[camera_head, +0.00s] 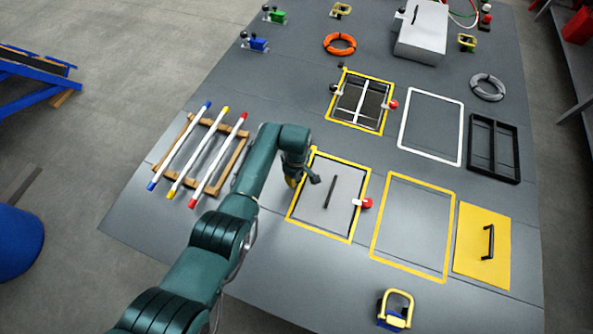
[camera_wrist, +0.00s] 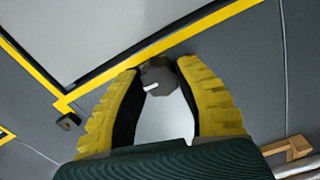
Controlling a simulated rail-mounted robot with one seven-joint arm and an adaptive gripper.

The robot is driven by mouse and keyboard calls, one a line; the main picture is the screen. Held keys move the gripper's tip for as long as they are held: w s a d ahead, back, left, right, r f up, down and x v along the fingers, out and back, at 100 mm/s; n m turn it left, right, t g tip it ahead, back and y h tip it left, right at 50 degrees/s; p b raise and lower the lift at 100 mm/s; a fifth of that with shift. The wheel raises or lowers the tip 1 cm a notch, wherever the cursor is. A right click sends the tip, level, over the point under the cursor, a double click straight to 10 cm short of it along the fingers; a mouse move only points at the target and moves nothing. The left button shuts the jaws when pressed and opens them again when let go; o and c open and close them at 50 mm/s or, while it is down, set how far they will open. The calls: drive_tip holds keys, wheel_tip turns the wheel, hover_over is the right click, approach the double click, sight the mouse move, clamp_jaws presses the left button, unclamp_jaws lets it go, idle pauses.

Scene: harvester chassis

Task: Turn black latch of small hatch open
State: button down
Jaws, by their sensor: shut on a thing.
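The small hatch (camera_head: 342,189) is a light grey panel with a dark bar handle (camera_head: 330,191), set in a yellow outline. It lies flat in the deck, and part of it shows at the upper left of the wrist view (camera_wrist: 90,30). My gripper (camera_head: 292,183) is low at the hatch's left edge. In the wrist view its yellow fingers (camera_wrist: 157,75) are closed around the black latch (camera_wrist: 158,74), a dark knob with a small white mark, beside the yellow outline. The arm and gripper hide the latch in the head view. A red latch (camera_head: 366,203) sits on the hatch's right edge.
A wooden rack with coloured rods (camera_head: 198,155) stands left of my arm. A second hatch (camera_head: 361,101) lies behind. An empty yellow outline (camera_head: 413,227) and a yellow panel (camera_head: 482,246) lie to the right. A small dark block (camera_wrist: 68,121) is near the outline's corner.

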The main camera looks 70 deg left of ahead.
drive_tip(key=c, duration=0.7)
unclamp_jaws()
drive_tip(key=shift+s, duration=0.1)
drive_tip(key=shift+o, duration=0.2)
wheel_tip(320, 180, up, 12)
